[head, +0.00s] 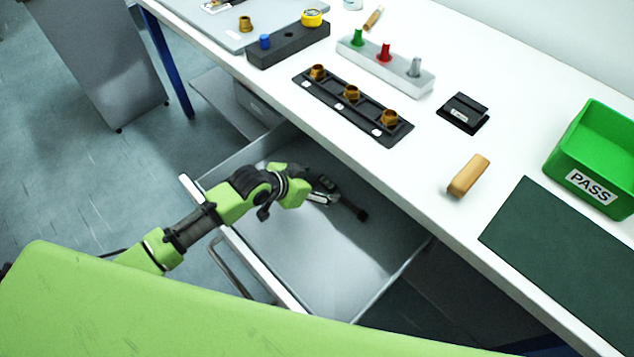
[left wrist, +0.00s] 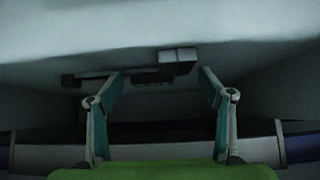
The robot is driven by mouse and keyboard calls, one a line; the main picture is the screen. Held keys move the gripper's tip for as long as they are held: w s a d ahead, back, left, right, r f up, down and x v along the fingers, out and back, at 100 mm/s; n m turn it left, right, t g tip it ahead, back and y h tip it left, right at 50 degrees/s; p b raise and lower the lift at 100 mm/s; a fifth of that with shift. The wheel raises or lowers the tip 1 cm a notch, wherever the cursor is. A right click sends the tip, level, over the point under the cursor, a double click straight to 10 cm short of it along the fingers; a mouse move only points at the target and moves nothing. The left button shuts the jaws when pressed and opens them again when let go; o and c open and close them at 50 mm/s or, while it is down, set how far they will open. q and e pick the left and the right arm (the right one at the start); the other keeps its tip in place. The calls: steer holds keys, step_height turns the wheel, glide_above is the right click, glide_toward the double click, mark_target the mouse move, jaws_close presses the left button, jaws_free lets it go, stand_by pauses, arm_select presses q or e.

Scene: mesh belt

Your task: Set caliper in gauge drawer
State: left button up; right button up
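The gauge drawer (head: 345,265) is pulled open below the bench, with a light grey floor and walls. The caliper (head: 358,211), dark and slender, shows inside it, partly hidden by my left gripper (head: 322,192). My left arm reaches over the drawer front, and its gripper is low inside the drawer beside the caliper. In the left wrist view the caliper (left wrist: 178,62) lies crosswise just beyond the fingertips of my left gripper (left wrist: 160,78). The fingers are spread apart with nothing gripped between them. My right gripper is not in view.
On the bench stand a black rack with brass fittings (head: 350,108), a white block with coloured plugs (head: 385,62), a black holder (head: 463,113), a wooden block (head: 468,176) and a green PASS bin (head: 597,150). The right part of the drawer floor is clear.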

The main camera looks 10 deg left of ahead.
arm_select(q)
steer(key=shift+r, duration=0.2)
steer(key=v, duration=1.2)
steer(key=shift+p, duration=0.35)
steer(key=shift+f, duration=0.1)
